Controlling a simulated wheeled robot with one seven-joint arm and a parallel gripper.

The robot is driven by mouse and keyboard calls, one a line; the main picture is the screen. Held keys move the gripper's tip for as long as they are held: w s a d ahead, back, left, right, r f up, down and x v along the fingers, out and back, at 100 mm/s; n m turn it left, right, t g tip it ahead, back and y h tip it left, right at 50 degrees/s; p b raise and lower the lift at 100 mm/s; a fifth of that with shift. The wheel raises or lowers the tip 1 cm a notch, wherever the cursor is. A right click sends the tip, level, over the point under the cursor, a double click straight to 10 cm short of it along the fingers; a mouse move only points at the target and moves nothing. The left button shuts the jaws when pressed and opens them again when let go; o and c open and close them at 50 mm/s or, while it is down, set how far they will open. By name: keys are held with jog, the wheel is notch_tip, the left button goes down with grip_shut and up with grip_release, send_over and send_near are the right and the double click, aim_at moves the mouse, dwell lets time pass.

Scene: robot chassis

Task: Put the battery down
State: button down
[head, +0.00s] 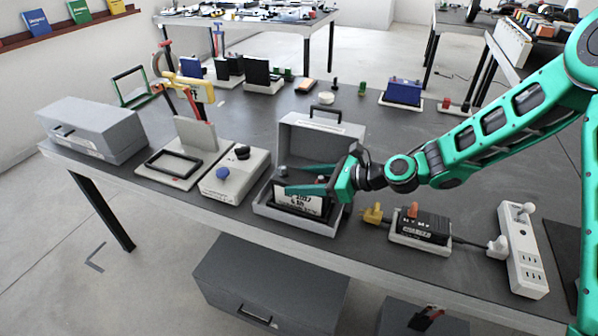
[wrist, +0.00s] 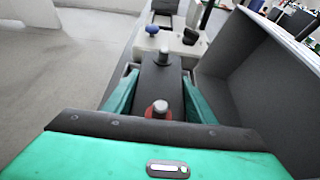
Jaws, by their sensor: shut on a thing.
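The battery (head: 301,203) is a black block with a white label on its front. It is inside the open grey case (head: 292,224), whose lid (head: 325,142) stands raised behind it. My gripper (head: 284,180) reaches in from the right and is shut on the battery near its top. In the wrist view the battery (wrist: 160,88) lies between the green fingers (wrist: 160,92), with a grey post and a red-based post on top. Whether its underside touches the case floor is hidden.
Left of the case is a grey unit with a blue knob (head: 222,173), then a black-framed stand (head: 174,164) and a closed grey box (head: 94,131). Right are a charger (head: 422,231) with a yellow plug (head: 372,213) and a white power strip (head: 524,250). Bare tabletop lies behind the charger.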

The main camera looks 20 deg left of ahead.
aim_at(324, 180)
jog(key=shift+a+r, duration=0.1)
jog(key=c, duration=0.8)
grip_release()
jog(key=shift+f, duration=0.2)
jog(key=shift+r, duration=0.1)
jog(key=v, duration=1.2)
